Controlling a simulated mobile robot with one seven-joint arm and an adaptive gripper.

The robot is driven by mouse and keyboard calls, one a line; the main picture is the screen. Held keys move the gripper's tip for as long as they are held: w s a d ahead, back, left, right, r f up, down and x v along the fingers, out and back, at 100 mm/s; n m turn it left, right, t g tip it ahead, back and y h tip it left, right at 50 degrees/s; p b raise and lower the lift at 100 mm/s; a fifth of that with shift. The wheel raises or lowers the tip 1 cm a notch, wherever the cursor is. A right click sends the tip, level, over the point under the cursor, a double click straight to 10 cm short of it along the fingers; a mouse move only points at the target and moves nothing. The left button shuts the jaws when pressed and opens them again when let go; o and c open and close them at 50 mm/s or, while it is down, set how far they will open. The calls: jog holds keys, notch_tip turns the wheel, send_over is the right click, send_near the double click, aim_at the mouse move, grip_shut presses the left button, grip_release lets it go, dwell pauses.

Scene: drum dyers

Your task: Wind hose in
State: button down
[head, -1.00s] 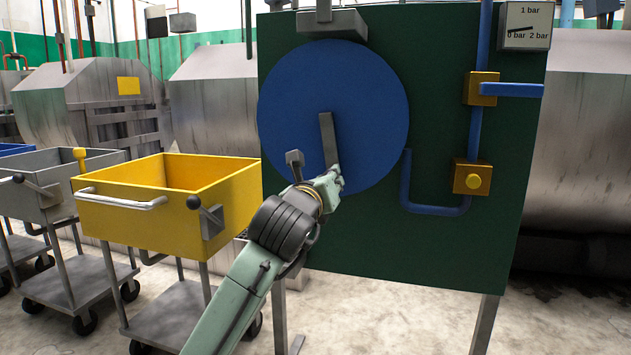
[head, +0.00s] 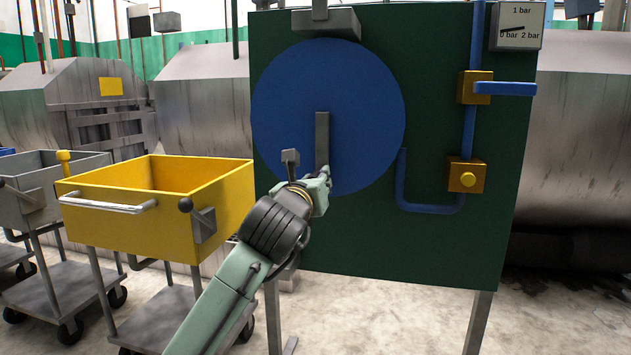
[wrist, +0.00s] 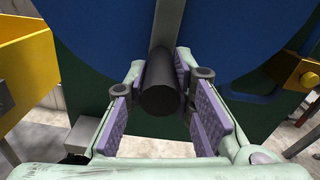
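The hose reel shows as a big blue disc (head: 290,110) on a dark green panel (head: 440,240). A grey crank arm (head: 322,135) hangs straight down from the disc's middle. In the wrist view a black crank handle (wrist: 160,88) points toward me from the lower end of the crank arm (wrist: 168,25). My gripper (wrist: 160,75) has a purple-padded finger on each side of this handle, with the upper pads against it. In the head view my gripper (head: 322,182) is at the disc's lower part and hides the handle. I see no loose hose.
A blue pipe (head: 403,175) with two yellow valve blocks (head: 474,88) runs on the panel's right, under a gauge (head: 516,25) reading near 0 bar. A yellow cart (head: 150,225) stands close left of my arm; a grey cart (head: 28,210) is farther left.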

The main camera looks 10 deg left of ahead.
jog(key=c, duration=1.5)
grip_release()
jog(key=shift+a+f, duration=0.1)
jog(key=shift+f, duration=0.15)
jog(key=shift+o, duration=0.7)
jog(key=shift+r, duration=0.1)
jog(key=s, duration=1.2)
jog(key=shift+r, duration=0.1)
